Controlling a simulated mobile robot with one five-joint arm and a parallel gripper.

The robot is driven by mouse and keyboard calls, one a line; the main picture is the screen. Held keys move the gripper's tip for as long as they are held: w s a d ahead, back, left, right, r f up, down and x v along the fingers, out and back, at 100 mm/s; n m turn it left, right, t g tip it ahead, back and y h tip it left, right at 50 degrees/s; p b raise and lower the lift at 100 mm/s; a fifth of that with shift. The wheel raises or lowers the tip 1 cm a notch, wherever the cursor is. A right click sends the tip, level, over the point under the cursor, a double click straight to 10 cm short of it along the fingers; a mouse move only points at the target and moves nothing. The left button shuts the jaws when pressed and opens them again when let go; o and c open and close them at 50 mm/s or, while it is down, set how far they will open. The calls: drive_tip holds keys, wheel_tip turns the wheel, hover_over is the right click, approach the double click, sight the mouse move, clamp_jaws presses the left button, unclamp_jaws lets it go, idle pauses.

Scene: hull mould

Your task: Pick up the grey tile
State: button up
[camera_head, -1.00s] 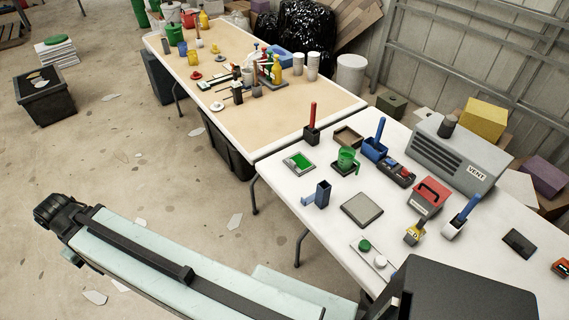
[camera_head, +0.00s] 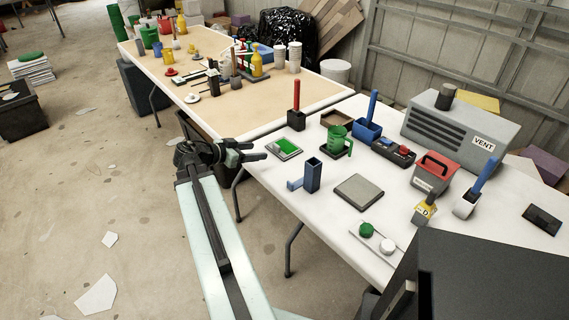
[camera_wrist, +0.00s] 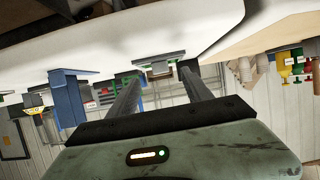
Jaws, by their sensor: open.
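The grey tile (camera_head: 359,191) is a flat square slab with a paler top and dark edges. It lies on the white table, right of the blue upright holder and in front of the green mug. My gripper (camera_head: 258,152) is open and empty at the white table's left edge, well left of the tile. In the wrist view my two open fingers (camera_wrist: 160,85) stand apart with nothing held between them. The wrist view is tilted and shows the table from low down; I cannot make out the tile there.
The blue holder (camera_head: 312,175) and a green-topped tray (camera_head: 285,148) stand between my gripper and the tile. The green mug (camera_head: 339,140) stands behind the tile. A white strip with round green and white pieces (camera_head: 367,229) lies in front of it.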

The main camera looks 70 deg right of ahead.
sight(275, 147)
drive_tip(key=shift+s+d+r, duration=0.15)
drive_tip(key=shift+s+d, duration=0.25)
drive_tip(key=shift+s, duration=0.1)
drive_tip(key=shift+b+x, duration=0.35)
drive_tip(key=shift+x, duration=0.65)
drive_tip(key=shift+b+x, duration=0.8)
drive_tip(key=shift+x, duration=2)
drive_tip(key=shift+w+r, duration=0.1)
drive_tip(key=shift+r, duration=0.15)
clamp_jaws()
